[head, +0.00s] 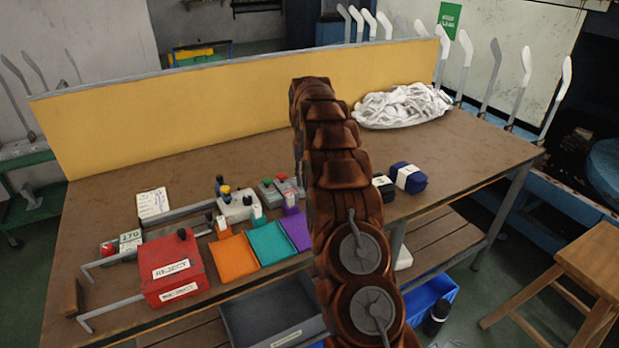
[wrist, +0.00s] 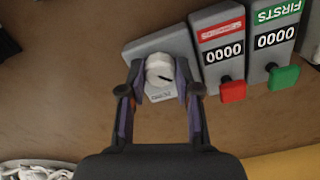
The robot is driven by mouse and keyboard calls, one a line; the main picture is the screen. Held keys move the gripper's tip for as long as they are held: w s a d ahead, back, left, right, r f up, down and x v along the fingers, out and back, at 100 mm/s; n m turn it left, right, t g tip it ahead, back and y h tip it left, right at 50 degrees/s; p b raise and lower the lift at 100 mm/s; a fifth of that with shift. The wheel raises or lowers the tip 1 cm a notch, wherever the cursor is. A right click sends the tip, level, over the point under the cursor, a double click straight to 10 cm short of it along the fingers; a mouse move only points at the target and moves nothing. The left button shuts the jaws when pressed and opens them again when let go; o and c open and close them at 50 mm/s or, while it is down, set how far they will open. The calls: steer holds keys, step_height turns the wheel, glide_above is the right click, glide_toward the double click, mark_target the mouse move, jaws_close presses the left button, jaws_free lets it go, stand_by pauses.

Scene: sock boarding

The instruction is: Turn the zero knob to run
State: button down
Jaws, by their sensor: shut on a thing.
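The zero knob (wrist: 159,69) is a round white dial with a short dark pointer line on its face, pointing right and slightly down in the wrist view. It sits on a small grey box (wrist: 141,50) with a small label below the knob, too small to read surely. My gripper (wrist: 160,77) has its two dark purple-grey fingers on either side of the knob, shut on it. The run mark cannot be made out. In the head view my brown arm hides the gripper and the knob.
Close to the knob box stand a counter with a red button (wrist: 232,91) and one with a green button (wrist: 283,77). A red reject box (head: 173,268), orange, teal and purple trays, rolled socks (head: 408,177) and a white sock pile (head: 402,106) lie on the brown table.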

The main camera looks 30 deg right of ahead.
steer(key=shift+s+f, duration=0.15)
steer(key=shift+f, duration=0.05)
steer(key=c, duration=0.8)
jaws_free()
steer(key=shift+r, duration=0.1)
steer(key=shift+r, duration=0.1)
steer(key=shift+r, duration=3.7)
